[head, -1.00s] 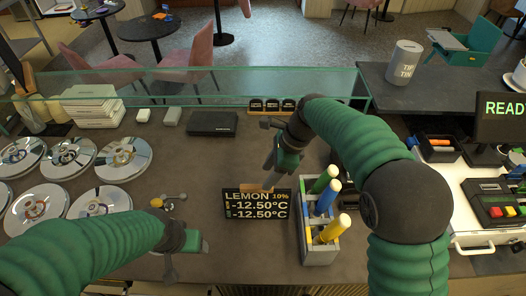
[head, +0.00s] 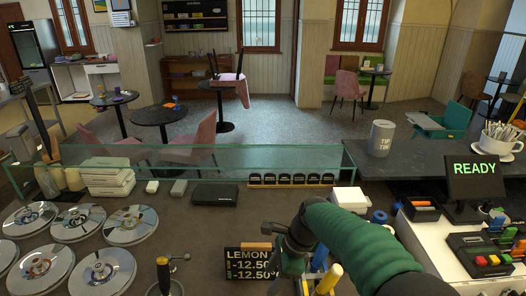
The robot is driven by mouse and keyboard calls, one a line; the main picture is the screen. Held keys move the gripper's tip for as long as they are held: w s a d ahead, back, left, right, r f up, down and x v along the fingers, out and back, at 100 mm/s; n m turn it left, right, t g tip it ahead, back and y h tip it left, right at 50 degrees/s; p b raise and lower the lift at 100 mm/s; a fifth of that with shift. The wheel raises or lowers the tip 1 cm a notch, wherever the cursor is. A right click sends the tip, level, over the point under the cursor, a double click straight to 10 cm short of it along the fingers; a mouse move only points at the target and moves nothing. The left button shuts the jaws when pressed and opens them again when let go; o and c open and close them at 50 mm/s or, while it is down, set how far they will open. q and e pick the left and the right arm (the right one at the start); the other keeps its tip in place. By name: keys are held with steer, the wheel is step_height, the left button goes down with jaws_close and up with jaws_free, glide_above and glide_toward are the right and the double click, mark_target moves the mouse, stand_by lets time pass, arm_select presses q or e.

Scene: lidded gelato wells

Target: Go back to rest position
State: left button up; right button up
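My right arm comes in from the lower right. Its dark wrist and green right gripper (head: 291,262) hang over the counter, just right of the black LEMON sign (head: 248,264) and beside the coloured tool handles (head: 329,279). The fingertips are hidden or cut off by the lower edge, so I cannot tell whether they are open or shut. My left gripper and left arm are not in view.
Round metal lids (head: 133,224) cover wells at the left. A low glass guard (head: 215,161) runs along the back of the counter (head: 200,216). A READY screen (head: 474,172) and a button box (head: 488,259) stand at the right.

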steer(key=s+d+f+n+t+h+b, duration=0.1)
steer(key=s+d+f+n+h+b, duration=0.1)
steer(key=s+d+f+n, duration=0.3)
steer(key=s+d+f+n+t+h+b, duration=0.1)
steer(key=s+d+f+n, duration=0.4)
steer(key=s+d+n, duration=0.6)
steer(key=shift+s+d+f+h+b, duration=0.3)
steer(key=shift+s+d+h+b, duration=0.1)
steer(key=shift+s+h+b, duration=0.1)
steer(key=shift+w+f, duration=0.1)
steer(key=shift+w, duration=0.15)
steer(key=shift+s, duration=0.1)
